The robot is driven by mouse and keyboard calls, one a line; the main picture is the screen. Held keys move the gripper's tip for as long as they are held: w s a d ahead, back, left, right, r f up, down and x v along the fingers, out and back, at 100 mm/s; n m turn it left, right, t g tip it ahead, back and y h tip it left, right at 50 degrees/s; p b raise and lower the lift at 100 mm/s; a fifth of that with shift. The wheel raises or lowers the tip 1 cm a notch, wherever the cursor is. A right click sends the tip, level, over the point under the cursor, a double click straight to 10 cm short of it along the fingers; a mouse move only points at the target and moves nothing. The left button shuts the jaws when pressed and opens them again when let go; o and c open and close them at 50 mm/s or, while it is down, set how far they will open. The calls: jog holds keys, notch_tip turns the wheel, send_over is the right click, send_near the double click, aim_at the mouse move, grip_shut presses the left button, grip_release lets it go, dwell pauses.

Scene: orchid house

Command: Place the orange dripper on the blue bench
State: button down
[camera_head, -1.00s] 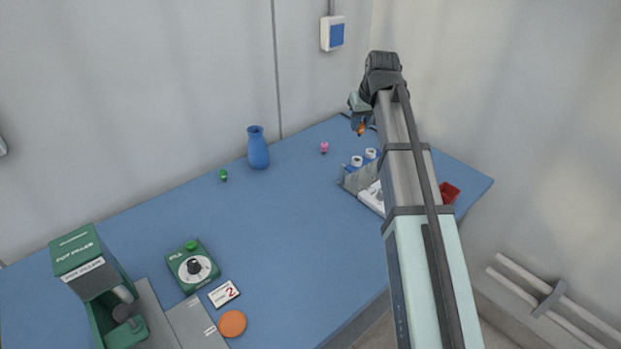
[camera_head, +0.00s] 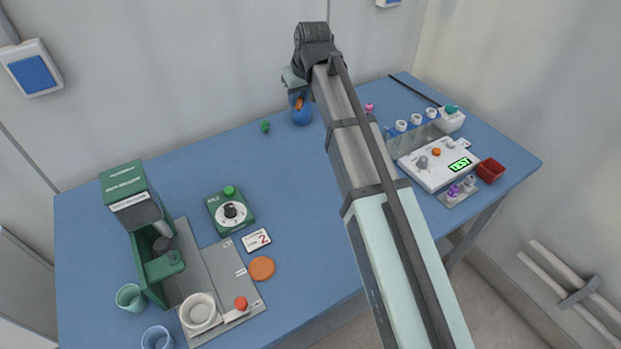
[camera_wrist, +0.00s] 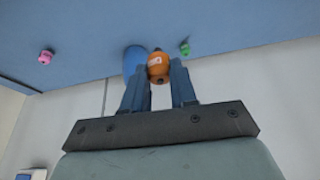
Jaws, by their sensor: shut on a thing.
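The orange dripper (camera_wrist: 158,67) is between the two fingers of my gripper (camera_wrist: 160,82) in the wrist view, and the fingers are shut on it. In the head view the dripper (camera_head: 299,104) shows small below my gripper (camera_head: 296,86), in front of the blue vase (camera_head: 302,115). It appears held above the blue bench (camera_head: 300,190), toward its back edge; the exact height is hard to tell. My arm hides part of the bench. A green dripper (camera_head: 265,126) and a pink dripper (camera_head: 369,108) stand on the bench on either side.
At right are a white tester (camera_head: 430,172), small white-capped bottles (camera_head: 416,118) and a red bin (camera_head: 490,171). At left are the green pot filler (camera_head: 130,200), a green dial box (camera_head: 230,211) and an orange disc (camera_head: 261,268). The bench middle is bare.

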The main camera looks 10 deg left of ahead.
jog(key=s+a+f+n+g, duration=0.1)
jog(key=s+a+f+n, duration=0.1)
jog(key=s+a, duration=0.5)
jog(key=s+a+f+n+g+y, duration=0.1)
jog(key=s+a+n, duration=0.3)
jog(key=a, duration=1.3)
jog(key=s+a+f+n, duration=0.2)
jog(key=s+a+f, duration=0.1)
jog(key=s+a, duration=0.9)
jog(key=shift+a+n+g+y, duration=0.3)
jog(key=shift+n+g, duration=0.1)
jog(key=shift+f, duration=5)
jog(key=shift+f, duration=0.15)
jog(key=c, duration=0.9)
grip_release()
